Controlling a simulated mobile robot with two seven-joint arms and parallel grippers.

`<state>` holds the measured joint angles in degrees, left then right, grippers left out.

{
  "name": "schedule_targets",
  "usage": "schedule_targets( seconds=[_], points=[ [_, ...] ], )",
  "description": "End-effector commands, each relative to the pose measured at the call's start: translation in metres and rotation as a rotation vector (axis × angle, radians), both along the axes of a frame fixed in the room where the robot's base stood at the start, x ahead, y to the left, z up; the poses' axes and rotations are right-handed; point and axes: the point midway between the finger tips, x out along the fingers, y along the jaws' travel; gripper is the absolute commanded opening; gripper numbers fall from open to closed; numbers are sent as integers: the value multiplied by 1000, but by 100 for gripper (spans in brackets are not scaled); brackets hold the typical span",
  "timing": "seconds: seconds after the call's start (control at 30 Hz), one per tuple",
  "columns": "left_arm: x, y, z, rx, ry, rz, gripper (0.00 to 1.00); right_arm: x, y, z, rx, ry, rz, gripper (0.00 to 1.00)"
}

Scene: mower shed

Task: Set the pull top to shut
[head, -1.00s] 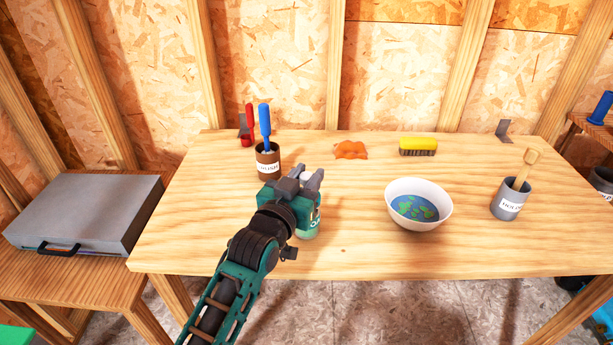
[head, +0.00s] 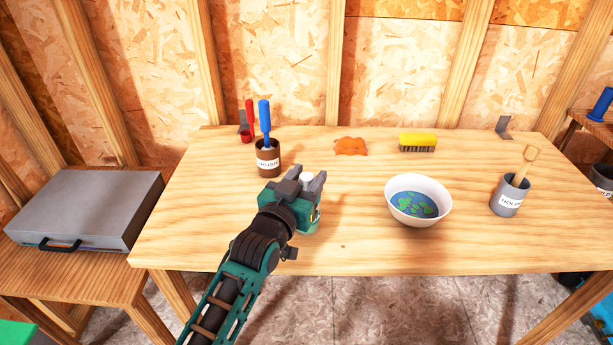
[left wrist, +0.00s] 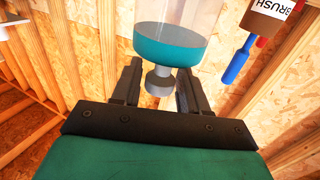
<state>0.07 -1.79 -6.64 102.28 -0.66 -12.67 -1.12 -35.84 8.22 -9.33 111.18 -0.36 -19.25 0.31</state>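A bottle (left wrist: 182,12) with a clear body and a teal cap (left wrist: 170,48) shows in the left wrist view, which is upside down. Its pale grey pull top (left wrist: 158,80) is between the fingers of my left gripper (left wrist: 158,88), with gaps seen beside it. In the head view the whitish pull top (head: 307,178) shows between the fingertips of my left gripper (head: 307,180), which is open. The gripper hides most of the bottle there. Whether the pull top is up or down is hard to tell. My right gripper is not in view.
A brown brush jar (head: 268,165) stands just behind the gripper on the workbench (head: 350,250). A white bowl (head: 417,218), a grey pot (head: 507,202), an orange cloth (head: 350,146) and a yellow brush (head: 418,139) are also there. Bench between bottle and bowl is clear.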

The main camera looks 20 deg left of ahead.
Motion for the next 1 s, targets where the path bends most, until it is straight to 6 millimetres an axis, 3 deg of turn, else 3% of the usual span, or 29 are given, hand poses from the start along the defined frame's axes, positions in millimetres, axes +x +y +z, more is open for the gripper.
schedule_targets(
  seconds=[0.1, 0.47, 1.0],
  points=[
    [0, 0, 0, 0, -1, 0, 53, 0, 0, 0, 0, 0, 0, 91],
    [-9, 1, 0, 0, 0, 0, 53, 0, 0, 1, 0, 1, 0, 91],
    [-105, 12, 0, 1, 1, 0, 53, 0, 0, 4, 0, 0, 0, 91]
  ],
)
